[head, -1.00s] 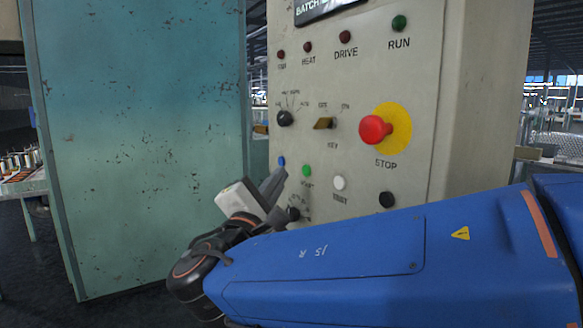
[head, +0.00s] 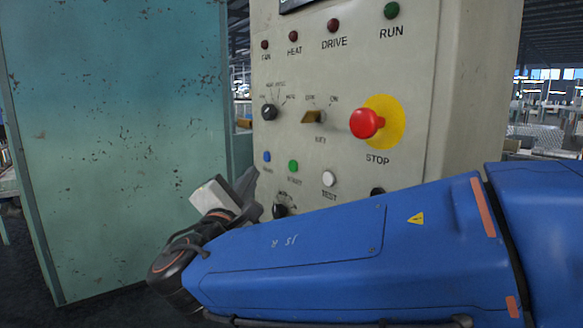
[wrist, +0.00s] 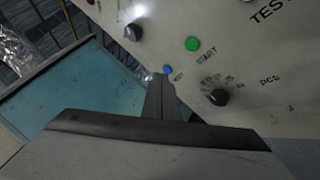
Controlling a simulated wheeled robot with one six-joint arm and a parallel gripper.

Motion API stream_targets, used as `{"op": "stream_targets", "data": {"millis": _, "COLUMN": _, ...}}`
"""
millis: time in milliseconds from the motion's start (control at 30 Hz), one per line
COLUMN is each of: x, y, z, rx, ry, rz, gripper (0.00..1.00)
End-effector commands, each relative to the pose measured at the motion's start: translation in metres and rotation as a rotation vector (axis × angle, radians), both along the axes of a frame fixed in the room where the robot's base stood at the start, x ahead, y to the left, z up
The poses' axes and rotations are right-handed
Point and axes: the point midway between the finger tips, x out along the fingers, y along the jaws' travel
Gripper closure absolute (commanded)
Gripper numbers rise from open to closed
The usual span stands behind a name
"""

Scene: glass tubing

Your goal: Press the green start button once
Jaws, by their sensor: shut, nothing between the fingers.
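The green start button (head: 293,166) is on the lower part of the beige control panel, right of a blue button. It also shows in the wrist view (wrist: 192,44), beside the printed word START. My gripper (head: 246,182) is shut and empty, left of and a little below the green button in the head view. In the wrist view its closed fingertips (wrist: 162,80) point toward the panel near the blue button. The green button stands clear of the fingers, up and to the right of them. I cannot tell the exact gap to the panel.
Close by are the blue button (head: 267,157), the white TEST button (head: 329,178) and a black dial (head: 280,211). A red STOP mushroom button (head: 366,123) on a yellow disc juts out higher right. A teal cabinet (head: 120,130) stands at left.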

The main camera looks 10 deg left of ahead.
Motion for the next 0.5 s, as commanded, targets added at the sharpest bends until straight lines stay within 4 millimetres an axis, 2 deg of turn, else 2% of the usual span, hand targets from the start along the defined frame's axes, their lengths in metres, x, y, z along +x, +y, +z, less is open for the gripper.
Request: {"op": "stream_targets", "data": {"millis": 500, "x": 0.044, "y": -0.038, "z": 0.001, "rx": 0.001, "ry": -0.001, "rz": -0.001, "gripper": 1.00}}
